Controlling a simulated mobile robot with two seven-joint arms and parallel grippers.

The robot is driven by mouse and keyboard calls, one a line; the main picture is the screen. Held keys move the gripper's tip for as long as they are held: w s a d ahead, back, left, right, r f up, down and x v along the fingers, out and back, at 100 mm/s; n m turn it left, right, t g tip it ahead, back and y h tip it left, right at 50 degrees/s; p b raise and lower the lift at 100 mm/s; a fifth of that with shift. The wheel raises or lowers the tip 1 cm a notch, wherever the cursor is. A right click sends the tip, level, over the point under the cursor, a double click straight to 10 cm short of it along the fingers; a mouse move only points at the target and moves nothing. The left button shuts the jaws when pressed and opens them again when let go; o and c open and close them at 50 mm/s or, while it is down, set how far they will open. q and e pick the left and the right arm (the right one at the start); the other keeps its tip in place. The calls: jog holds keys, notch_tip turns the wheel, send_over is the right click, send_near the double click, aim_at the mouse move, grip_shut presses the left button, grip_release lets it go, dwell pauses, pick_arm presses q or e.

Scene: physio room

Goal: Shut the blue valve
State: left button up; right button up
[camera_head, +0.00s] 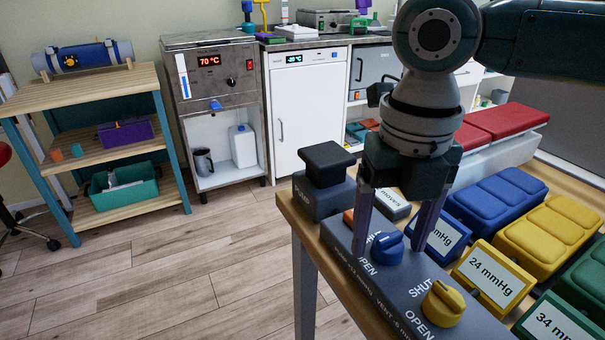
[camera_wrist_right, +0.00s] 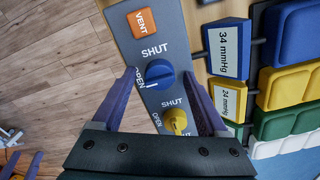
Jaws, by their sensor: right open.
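The blue valve (camera_head: 388,247) is a round knob on a grey console (camera_head: 345,262) at the table's front edge. I cannot tell exactly how low the fingertips reach.
A yellow valve (camera_head: 443,303) sits close beside the blue one on the same console. An orange VENT button (camera_wrist_right: 143,22) and a black pump block (camera_head: 325,180) are at the other end. Pressure labels and blue, yellow and green cushions (camera_head: 548,235) lie to the right.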

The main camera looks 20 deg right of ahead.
grip_shut()
dwell(0.5)
jog(key=shift+r, duration=0.1)
